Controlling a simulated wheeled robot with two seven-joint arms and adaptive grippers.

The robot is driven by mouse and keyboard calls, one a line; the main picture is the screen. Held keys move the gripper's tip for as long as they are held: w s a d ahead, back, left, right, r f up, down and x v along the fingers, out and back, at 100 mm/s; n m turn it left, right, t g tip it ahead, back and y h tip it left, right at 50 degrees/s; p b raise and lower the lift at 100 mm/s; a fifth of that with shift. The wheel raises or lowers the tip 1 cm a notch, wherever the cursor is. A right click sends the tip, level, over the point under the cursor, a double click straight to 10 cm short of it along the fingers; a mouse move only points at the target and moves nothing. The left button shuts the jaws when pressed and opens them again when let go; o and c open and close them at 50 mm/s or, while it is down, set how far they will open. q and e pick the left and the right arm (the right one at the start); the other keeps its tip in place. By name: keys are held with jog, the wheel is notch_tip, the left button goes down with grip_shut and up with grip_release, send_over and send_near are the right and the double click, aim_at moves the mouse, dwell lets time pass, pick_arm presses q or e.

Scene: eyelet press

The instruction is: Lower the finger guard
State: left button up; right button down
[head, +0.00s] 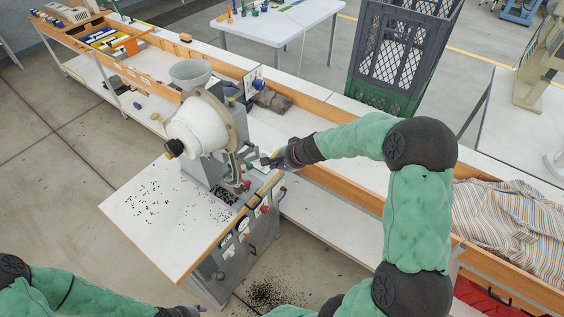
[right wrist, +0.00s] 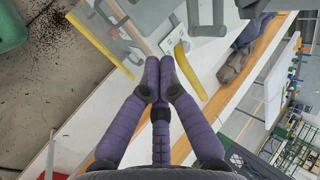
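The eyelet press (head: 212,128) stands on a white-topped stand, with a big pale round housing and a grey body. Grey parts (head: 236,168) hang at its working end, beside a red knob (head: 246,184). I cannot clearly tell which part is the finger guard. My right gripper (head: 268,161) is just right of these parts. In the right wrist view its purple fingers (right wrist: 159,75) come together at the tips, with nothing seen between them. Yellow bars (right wrist: 185,68) lie close by there; contact cannot be told. My left gripper (head: 186,311) is at the bottom edge, mostly cut off.
The stand's white top (head: 140,222) has small dark eyelets scattered over it, and more lie on the floor (head: 272,294). A grey bowl (head: 190,73) is behind the press. A long wood-edged bench runs behind; a striped cloth (head: 510,215) lies on it at right.

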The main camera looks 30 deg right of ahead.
aim_at(267, 169)
jog(key=shift+w+a+f, duration=0.15)
jog(key=shift+w+f, duration=0.15)
jog(key=shift+f, duration=0.1)
jog(key=shift+f+b, duration=0.25)
jog(key=shift+b, duration=0.65)
jog(key=shift+w+f+t+b, duration=0.1)
jog(key=shift+t+b, duration=0.2)
jog(key=shift+b, duration=1.1)
jog(key=w+f+t+b, duration=0.1)
jog(key=b, duration=1)
jog(key=w+a+f+t+y+b, duration=0.1)
jog(key=f+t+b, duration=0.1)
jog(key=b, duration=1)
jog(key=shift+w+a+f+y, duration=0.1)
jog(key=shift+w+f+y, duration=0.2)
jog(key=shift+w, duration=0.05)
jog(key=shift+b+x, duration=0.9)
jog(key=shift+w+a+f+b, duration=0.2)
jog(key=shift+w+b, duration=0.1)
jog(key=shift+w, duration=0.25)
jog(key=shift+r, duration=0.1)
